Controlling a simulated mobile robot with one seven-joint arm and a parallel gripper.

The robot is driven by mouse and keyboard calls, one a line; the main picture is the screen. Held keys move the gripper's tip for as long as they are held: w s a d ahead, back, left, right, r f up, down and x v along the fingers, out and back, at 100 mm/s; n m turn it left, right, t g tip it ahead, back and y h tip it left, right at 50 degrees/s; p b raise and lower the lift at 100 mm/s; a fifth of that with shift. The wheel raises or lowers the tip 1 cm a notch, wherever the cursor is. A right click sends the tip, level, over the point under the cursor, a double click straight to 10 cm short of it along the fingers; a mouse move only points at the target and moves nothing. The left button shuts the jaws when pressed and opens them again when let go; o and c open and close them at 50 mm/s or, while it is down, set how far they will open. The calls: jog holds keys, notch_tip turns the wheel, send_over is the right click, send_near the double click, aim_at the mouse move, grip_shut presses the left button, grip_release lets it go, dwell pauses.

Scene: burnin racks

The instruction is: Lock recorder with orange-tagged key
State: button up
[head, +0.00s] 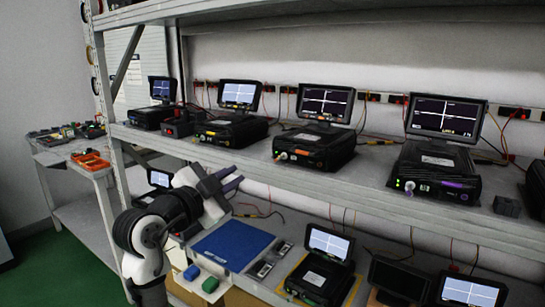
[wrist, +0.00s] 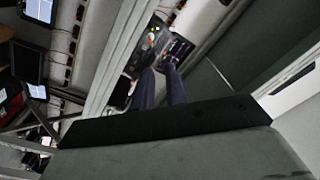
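Several black recorders with screens stand on the upper shelf. One recorder (head: 314,148) near the middle has an orange strip on its front edge and a small light-coloured knob or key at its lower left. Another recorder (head: 435,172) to the right has a purple strip and a green light; a third recorder (head: 230,130) to the left has a small yellow mark. I cannot make out for sure which bears an orange-tagged key. My gripper (head: 233,178) is in front of the shelf edge, below the left recorder. Its two fingers (wrist: 160,88) are apart with nothing visible between them.
An orange tray (head: 91,161) lies on the left bench. The upper shelf's front edge (head: 350,197) runs beside my arm.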

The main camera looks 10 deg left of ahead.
jog(key=p, duration=0.4)
send_near(277, 159)
jog(key=shift+m+g, duration=0.4)
jog(key=x, duration=0.7)
jog(key=shift+w+a+r, duration=0.1)
jog(key=shift+a+r, duration=0.05)
jog(key=shift+r, duration=0.15)
jog(key=shift+w+f, duration=0.1)
jog(key=shift+w, duration=0.5)
grip_shut()
